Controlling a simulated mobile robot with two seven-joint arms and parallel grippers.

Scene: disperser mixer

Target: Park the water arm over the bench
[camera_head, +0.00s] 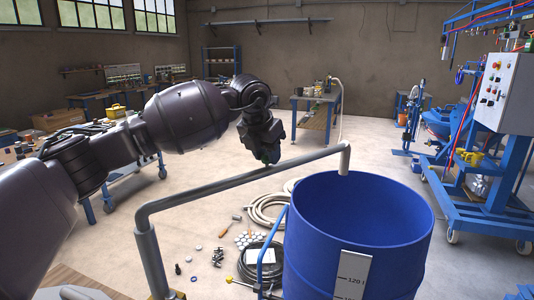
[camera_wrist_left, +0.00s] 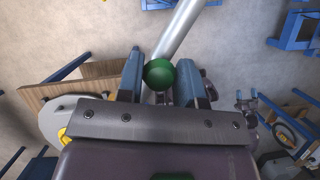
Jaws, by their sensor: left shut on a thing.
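The water arm (camera_head: 235,180) is a grey pipe on an upright post at the lower left. It runs rightward, and its downturned end (camera_head: 344,160) hangs over the open blue drum (camera_head: 385,255). My left gripper (camera_head: 268,154) is above the middle of the pipe. In the left wrist view, my left gripper (camera_wrist_left: 160,68) is shut on a green ball knob (camera_wrist_left: 159,74), with the grey pipe (camera_wrist_left: 182,30) running beyond it. The knob is hidden in the head view. A bench (camera_head: 118,170) stands at the left, partly behind my arm. My right gripper is not in view.
Hoses (camera_head: 268,208) and small parts lie on the floor left of the drum. A blue machine frame with a control box (camera_head: 497,92) stands at the right. A blue table (camera_head: 318,98) stands at the back. Floor between them is mostly clear.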

